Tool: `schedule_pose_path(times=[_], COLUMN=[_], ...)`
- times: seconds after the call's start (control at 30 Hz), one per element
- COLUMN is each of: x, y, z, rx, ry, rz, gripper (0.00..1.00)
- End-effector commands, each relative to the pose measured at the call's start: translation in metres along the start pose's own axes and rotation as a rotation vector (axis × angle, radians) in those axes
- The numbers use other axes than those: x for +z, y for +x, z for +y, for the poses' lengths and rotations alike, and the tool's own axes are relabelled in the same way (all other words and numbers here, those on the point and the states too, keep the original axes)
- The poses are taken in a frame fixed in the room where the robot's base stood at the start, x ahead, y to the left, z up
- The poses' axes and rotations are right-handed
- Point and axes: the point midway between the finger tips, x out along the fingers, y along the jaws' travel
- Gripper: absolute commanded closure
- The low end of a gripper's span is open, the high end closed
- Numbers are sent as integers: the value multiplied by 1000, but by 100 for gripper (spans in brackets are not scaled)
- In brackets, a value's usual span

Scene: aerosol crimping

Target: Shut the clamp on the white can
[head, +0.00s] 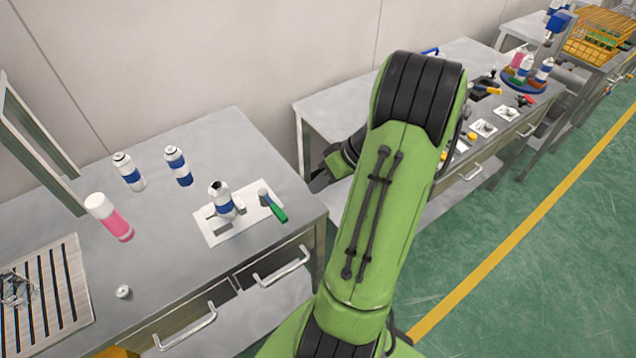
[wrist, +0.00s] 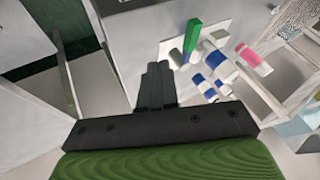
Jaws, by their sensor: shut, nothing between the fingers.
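In the head view, a white can with a blue band (head: 221,203) stands upright on a white plate (head: 215,237) on the near bench. The clamp's green handle (head: 279,213) lies to its right, low along the plate's edge. In the wrist view, the green handle (wrist: 192,36) and the can (wrist: 216,61) show beyond and to the right of my fingers. My gripper (wrist: 157,68) is shut and empty, apart from the handle. I cannot tell how the clamp jaws sit around the can.
Two more blue-banded cans (head: 129,172) (head: 178,166) and a pink can (head: 109,217) stand left of the plate. A small white cap (head: 123,292) and a slatted rack (head: 68,290) are nearer the left front. A second bench (head: 330,109) stands behind my arm.

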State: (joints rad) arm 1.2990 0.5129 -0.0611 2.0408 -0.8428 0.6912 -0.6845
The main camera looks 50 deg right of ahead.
Motion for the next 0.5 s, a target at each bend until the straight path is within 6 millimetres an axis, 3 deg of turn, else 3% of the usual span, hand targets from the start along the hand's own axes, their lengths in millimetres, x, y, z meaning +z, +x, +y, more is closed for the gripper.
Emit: schedule_pose_path(times=[0.23,0.5], x=[2,0], y=[58,73], z=[0,-32], rx=[-3,2], ry=[0,-1], rz=[-3,-2], gripper=[100,100])
